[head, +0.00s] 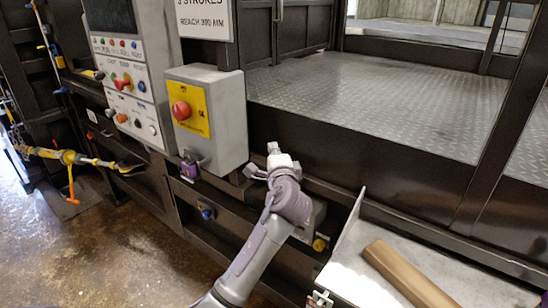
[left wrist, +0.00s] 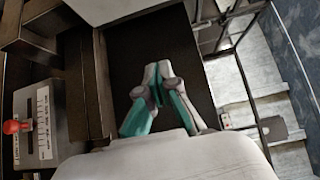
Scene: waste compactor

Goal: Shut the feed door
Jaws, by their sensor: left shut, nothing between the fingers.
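The feed opening stands open in the head view, with a bare diamond-plate floor (head: 375,95) inside. A dark framed panel (head: 305,28) with an upright bar stands at the opening's back left; I cannot tell whether it is the feed door. My left gripper (head: 268,160) is beside the lower right of the grey emergency-stop box, in front of the dark machine front. In the left wrist view its fingers (left wrist: 154,90) are closed together and empty, in front of a dark surface (left wrist: 145,50). My right gripper is not in view.
The grey box (head: 220,115) carries a red stop button (head: 181,110) on a yellow plate. A control panel (head: 130,75) is to its left. A pale tray (head: 345,275) holding a brown bar (head: 408,274) juts out at lower right. Wet floor (head: 120,245) is free at left.

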